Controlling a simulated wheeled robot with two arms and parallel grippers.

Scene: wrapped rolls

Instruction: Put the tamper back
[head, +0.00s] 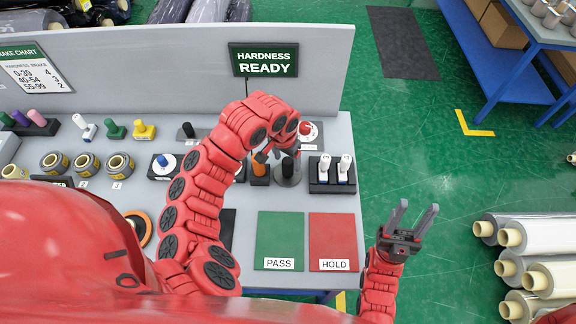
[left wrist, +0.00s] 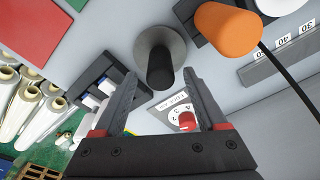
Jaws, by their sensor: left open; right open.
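What looks like the tamper (head: 288,170) is a black cylindrical handle on a round grey metal base, standing on the bench right of the orange-handled tool. The left wrist view shows the tamper's handle (left wrist: 160,66) just beyond my left fingertips, roughly in line with the gap between them. My left gripper (head: 275,153) is open and empty, low over the bench, partly hidden by its own wrist; its two fingers (left wrist: 160,85) show clearly in the left wrist view. My right gripper (head: 412,215) is open and empty, over the floor right of the bench.
An orange-handled tool (head: 259,168) with a cable stands close left of the tamper. A black rack with white bottles (head: 345,166) stands close right. A red-knob dial (head: 305,128) lies behind. The green PASS pad (head: 279,238) and red HOLD pad (head: 332,236) are bare.

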